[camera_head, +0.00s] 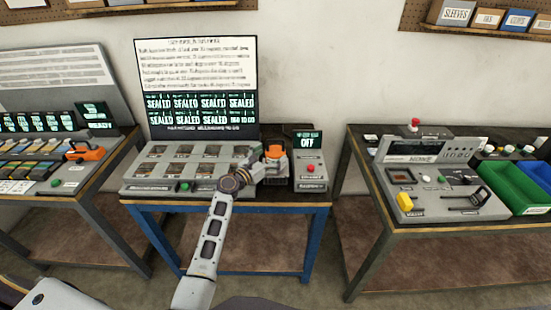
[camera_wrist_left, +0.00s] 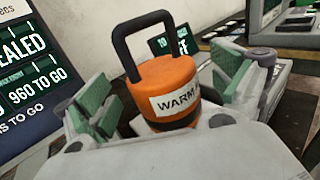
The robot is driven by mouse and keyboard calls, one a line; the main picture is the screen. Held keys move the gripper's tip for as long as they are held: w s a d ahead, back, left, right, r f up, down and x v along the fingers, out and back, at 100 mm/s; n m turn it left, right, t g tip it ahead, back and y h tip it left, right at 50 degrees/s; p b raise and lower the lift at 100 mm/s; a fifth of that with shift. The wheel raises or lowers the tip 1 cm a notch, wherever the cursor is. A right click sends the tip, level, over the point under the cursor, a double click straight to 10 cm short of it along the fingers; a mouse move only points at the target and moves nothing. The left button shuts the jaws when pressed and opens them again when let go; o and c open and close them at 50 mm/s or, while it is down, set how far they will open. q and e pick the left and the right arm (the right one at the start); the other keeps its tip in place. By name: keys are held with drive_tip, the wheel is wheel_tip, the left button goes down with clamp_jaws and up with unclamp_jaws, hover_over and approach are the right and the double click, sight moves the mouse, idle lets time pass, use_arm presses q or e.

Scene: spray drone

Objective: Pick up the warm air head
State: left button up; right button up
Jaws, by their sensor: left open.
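The warm air head (camera_head: 275,152) is an orange cylinder on the middle bench, beside the grey box with the OFF display. In the left wrist view it (camera_wrist_left: 160,78) stands upright, with a black loop handle on top and a white label starting "WARM". My left gripper (camera_head: 263,166) is at it, its arm reaching up from below. In the left wrist view the green-padded fingers (camera_wrist_left: 165,92) are spread on either side of the orange body, with gaps visible. The lower part of the head is hidden behind the gripper. My right gripper is not in view.
The middle bench also holds a tray panel (camera_head: 160,172) and a screen (camera_head: 197,85) reading "SEALED". The OFF box (camera_head: 309,172) with a red button stands close to the right. The left bench carries another orange tool (camera_head: 86,152). The right bench holds a grey machine (camera_head: 430,180) and bins.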

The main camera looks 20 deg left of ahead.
sight(276, 150)
use_arm(q)
drive_tip(key=shift+x, duration=1.3)
drive_tip(key=shift+w, duration=0.1)
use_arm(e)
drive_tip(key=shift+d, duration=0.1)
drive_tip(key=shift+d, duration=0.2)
use_arm(q)
drive_tip(key=c, duration=1.3)
drive_tip(key=shift+r, duration=0.1)
drive_tip(key=shift+c, duration=1)
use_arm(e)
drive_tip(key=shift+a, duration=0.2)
use_arm(q)
drive_tip(key=shift+r, duration=0.7)
drive_tip(key=shift+r+p, duration=1.15)
drive_tip(key=shift+r, duration=3.15)
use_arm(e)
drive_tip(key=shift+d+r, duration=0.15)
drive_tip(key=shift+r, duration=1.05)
